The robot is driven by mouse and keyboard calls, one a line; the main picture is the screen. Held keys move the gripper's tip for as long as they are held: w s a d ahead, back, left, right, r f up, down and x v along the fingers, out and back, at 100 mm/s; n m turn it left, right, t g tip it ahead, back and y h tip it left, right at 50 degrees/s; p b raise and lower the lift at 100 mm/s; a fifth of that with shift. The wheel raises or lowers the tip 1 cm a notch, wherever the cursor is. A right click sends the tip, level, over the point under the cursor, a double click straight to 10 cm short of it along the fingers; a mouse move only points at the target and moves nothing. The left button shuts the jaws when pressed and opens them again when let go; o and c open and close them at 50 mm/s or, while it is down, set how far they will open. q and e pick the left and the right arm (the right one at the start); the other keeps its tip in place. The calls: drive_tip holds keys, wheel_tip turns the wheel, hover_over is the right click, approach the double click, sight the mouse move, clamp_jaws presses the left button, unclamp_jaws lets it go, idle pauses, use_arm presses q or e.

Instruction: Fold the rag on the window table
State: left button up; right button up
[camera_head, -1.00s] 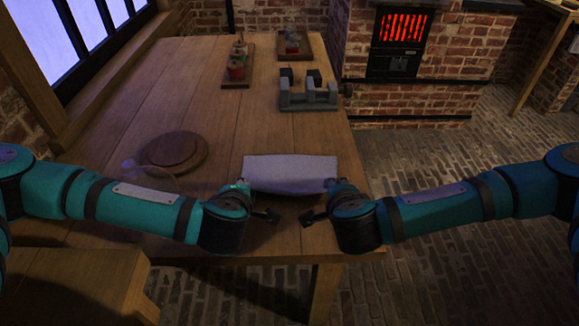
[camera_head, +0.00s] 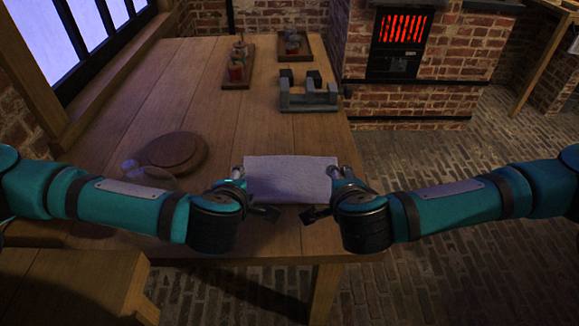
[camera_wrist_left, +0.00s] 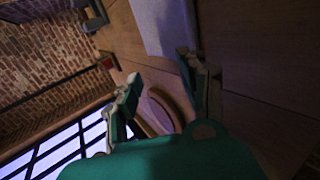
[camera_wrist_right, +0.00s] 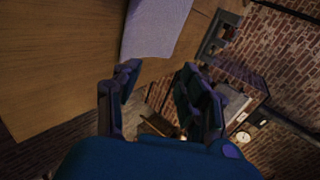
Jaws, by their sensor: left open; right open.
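The rag (camera_head: 290,178) is a pale grey cloth lying as a flat, wide rectangle near the front edge of the window table (camera_head: 200,85). My left gripper (camera_head: 237,172) is at the rag's left edge. My right gripper (camera_head: 340,172) is at its right edge. In the left wrist view the rag (camera_wrist_left: 160,25) lies beyond the open fingers (camera_wrist_left: 160,90). In the right wrist view the rag (camera_wrist_right: 152,28) lies beyond the open fingers (camera_wrist_right: 155,95). Both grippers are empty. Whether a fingertip still touches the cloth I cannot tell.
A grey vise-like block (camera_head: 308,97) and small boards with jars (camera_head: 237,70) stand farther back. A bench (camera_head: 70,280) is at the front left.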

use_arm(q)
drive_tip(key=s+r, duration=0.3)
drive_tip(key=r, duration=0.1)
drive_tip(key=shift+s+r, duration=0.4)
use_arm(e)
drive_tip(key=s+r, duration=0.4)
drive_tip(key=shift+r, duration=0.4)
